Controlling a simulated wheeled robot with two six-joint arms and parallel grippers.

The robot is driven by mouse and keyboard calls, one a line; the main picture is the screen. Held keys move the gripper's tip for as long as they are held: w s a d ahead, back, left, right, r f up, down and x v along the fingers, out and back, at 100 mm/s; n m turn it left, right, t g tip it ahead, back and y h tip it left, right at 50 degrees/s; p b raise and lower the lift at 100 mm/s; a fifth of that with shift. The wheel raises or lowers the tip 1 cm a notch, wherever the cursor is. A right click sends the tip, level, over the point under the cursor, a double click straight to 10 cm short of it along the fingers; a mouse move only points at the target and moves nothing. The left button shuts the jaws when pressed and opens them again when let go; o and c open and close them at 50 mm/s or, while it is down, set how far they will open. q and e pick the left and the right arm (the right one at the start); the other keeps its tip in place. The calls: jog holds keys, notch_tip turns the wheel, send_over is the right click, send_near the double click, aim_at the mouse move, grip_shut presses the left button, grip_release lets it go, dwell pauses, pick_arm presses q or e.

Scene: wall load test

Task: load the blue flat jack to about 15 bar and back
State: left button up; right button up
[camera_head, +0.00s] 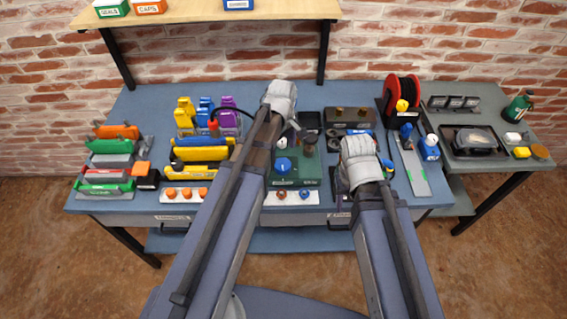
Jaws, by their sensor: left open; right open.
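I cannot say for certain which item is the blue flat jack; a blue upright piece (206,106) stands between yellow and purple ones in a rack at the back left. A green unit (309,168) with a blue knob (283,165) sits in the middle of the bench, perhaps the pump. My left gripper (288,134) is open above the back of this unit, small and partly hidden by its arm. My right gripper (345,186) is open to the right of the unit, mostly hidden under its pale wrist. I see nothing held in either.
A blue bench (139,218) carries yellow bars (203,154), a rack of coloured pieces (110,170) at left and a red reel (402,90) at right. A grey side table (515,165) holds a black tray. A wooden shelf (200,14) overhangs the back. My arms cover the middle.

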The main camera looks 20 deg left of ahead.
aim_at(282, 164)
pick_arm(q)
notch_tip(282, 164, down, 7)
jog(key=b, duration=0.6)
jog(key=shift+r, duration=0.15)
jog(key=shift+c, duration=0.4)
jog(key=c, duration=1.3)
